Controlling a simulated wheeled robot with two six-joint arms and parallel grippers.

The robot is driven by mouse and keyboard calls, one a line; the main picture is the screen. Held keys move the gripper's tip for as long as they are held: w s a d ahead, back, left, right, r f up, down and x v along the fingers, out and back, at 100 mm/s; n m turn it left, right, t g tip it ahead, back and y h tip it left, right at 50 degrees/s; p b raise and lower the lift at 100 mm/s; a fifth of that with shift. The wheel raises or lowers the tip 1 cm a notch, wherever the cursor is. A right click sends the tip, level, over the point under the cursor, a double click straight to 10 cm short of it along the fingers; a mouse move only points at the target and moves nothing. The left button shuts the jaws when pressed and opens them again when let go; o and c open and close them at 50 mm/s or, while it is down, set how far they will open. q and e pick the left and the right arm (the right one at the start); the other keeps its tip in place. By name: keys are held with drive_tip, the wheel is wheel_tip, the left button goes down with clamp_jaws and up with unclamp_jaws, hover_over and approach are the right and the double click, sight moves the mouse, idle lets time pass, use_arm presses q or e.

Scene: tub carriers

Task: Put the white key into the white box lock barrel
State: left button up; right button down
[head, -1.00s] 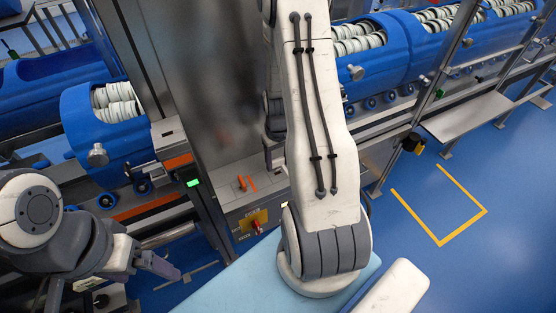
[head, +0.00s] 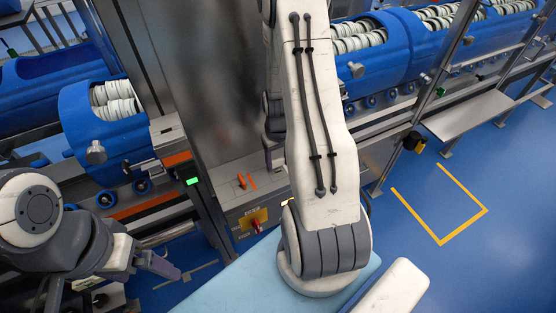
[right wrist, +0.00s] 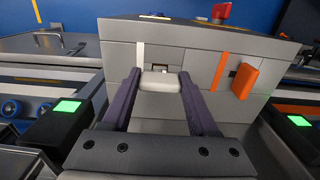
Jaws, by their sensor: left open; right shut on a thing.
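My right gripper (right wrist: 158,84) is shut on the white key (right wrist: 161,82), seen by its pale, rounded head between the two purple fingers. It is held in front of a grey box (right wrist: 206,54). A white strip (right wrist: 140,56) marks the box's left side. A small lock opening (right wrist: 158,68) shows just above the key head; the key's tip is hidden, so I cannot tell whether it is in the barrel. In the head view my right arm hides the key and the white lock. My left gripper (head: 162,267) is open and empty at lower left, away from the box.
An orange key (right wrist: 245,77) sits on the same box face, right of the white one, beside an orange strip (right wrist: 221,72). A red switch on a yellow plate (head: 255,224) is on the box. Blue tub carriers (head: 105,128) stand behind. Open floor (head: 490,250) lies at right.

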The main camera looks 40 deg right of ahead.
sight(278, 159)
drive_tip(key=shift+f+b, duration=0.75)
drive_tip(key=shift+f, duration=0.35)
drive_tip(key=shift+c, duration=0.4)
unclamp_jaws()
drive_tip(key=shift+r, duration=0.15)
wheel_tip(278, 159, up, 10)
drive_tip(key=shift+r+b, duration=0.15)
drive_tip(key=shift+b, duration=0.7)
